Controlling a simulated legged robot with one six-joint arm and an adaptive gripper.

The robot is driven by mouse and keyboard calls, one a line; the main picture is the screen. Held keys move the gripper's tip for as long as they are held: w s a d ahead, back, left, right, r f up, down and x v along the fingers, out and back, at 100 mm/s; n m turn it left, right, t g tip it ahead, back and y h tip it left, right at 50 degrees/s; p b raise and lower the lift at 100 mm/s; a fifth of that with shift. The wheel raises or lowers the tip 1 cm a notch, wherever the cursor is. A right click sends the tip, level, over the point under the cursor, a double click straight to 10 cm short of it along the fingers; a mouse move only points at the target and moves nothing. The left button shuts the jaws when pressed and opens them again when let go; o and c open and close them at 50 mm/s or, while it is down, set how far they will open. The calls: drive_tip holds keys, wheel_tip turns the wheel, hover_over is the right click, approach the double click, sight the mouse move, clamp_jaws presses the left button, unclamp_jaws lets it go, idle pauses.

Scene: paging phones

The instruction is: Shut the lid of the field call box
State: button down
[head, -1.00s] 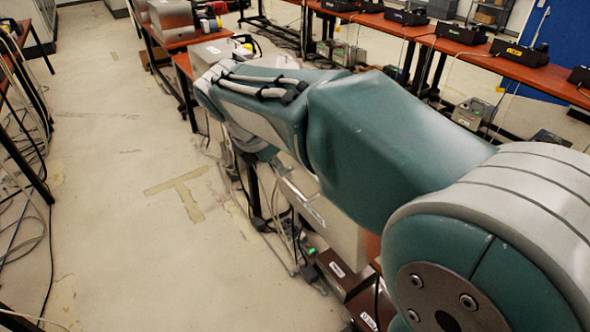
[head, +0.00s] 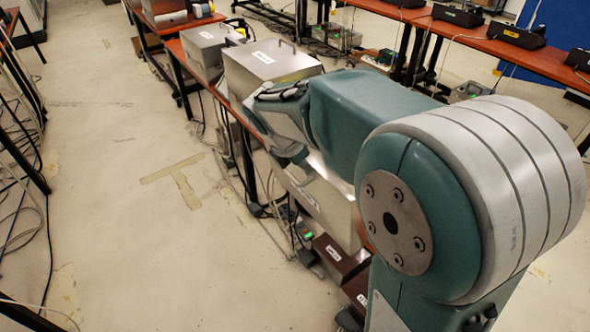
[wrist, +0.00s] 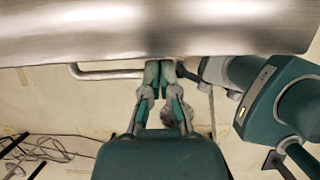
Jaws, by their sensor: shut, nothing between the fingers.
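A brushed metal panel (wrist: 150,30) fills the top of the wrist view, with a bar handle (wrist: 105,72) along its lower edge. My gripper (wrist: 164,68) is shut and empty, its fingertips at this edge beside the handle; I cannot tell whether they touch. In the head view, my arm hides the gripper and part of a near metal box (head: 318,200) on the bench. A larger metal box (head: 262,65), closed on top and with a handle, stands just beyond. I cannot read the labels to tell which is the field call box.
A smaller metal box (head: 205,45) stands farther along the bench. Cables and dark boxes (head: 335,260) lie low beside the near box. Black phones (head: 457,38) line the bench behind. The floor (head: 120,170) at left is mostly open.

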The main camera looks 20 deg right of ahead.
drive_tip(key=shift+a, duration=0.25)
